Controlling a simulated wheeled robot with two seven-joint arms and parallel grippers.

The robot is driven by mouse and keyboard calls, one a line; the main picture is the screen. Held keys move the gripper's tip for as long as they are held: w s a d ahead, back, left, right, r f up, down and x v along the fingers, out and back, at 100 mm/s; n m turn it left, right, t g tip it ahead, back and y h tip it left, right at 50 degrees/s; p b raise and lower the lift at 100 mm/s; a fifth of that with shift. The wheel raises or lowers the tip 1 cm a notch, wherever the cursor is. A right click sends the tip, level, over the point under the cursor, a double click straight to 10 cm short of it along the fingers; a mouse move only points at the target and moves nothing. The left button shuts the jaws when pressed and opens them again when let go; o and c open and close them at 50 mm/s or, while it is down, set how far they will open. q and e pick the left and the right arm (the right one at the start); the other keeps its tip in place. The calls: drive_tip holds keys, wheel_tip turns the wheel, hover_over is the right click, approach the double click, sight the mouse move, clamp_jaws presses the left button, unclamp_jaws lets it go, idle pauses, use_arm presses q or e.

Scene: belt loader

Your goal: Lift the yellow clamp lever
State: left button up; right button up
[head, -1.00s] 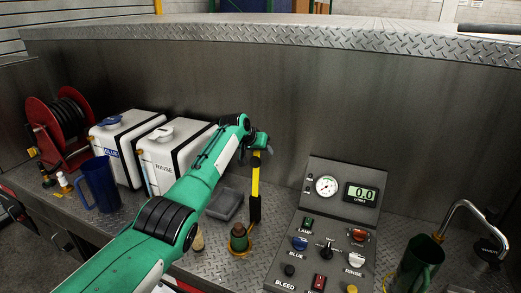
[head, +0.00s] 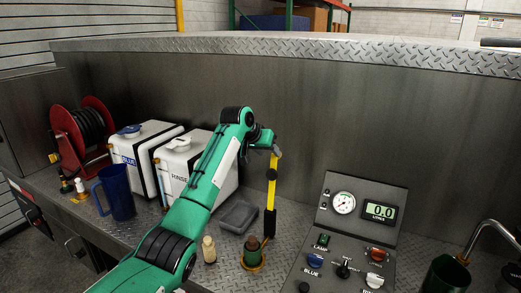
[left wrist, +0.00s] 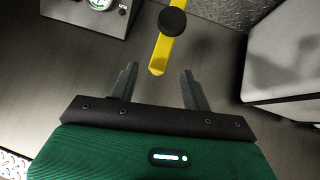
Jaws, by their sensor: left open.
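The yellow clamp lever (head: 272,192) stands nearly upright behind the green bottle-like part at the middle of the bench. It has a dark round knob near its top and a black lower section. My left gripper (head: 277,150) is at the lever's top end. In the left wrist view the gripper (left wrist: 158,70) is open, and the end of the yellow lever (left wrist: 160,54) shows between its fingertips. I cannot tell whether a finger touches it. My right gripper is not in view.
A control panel (head: 335,250) with gauge and display stands right of the lever. Two white tanks, the rinse one (head: 222,180) nearer, a blue jug (head: 116,190) and a red hose reel (head: 85,135) are left. A grey tray (head: 238,216) lies close by.

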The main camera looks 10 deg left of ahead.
use_arm(q)
drive_tip(key=b+v, duration=0.1)
drive_tip(key=v, duration=0.3)
drive_tip(key=shift+s+a+r, duration=0.15)
drive_tip(key=shift+s+r, duration=0.05)
drive_tip(key=shift+r, duration=0.05)
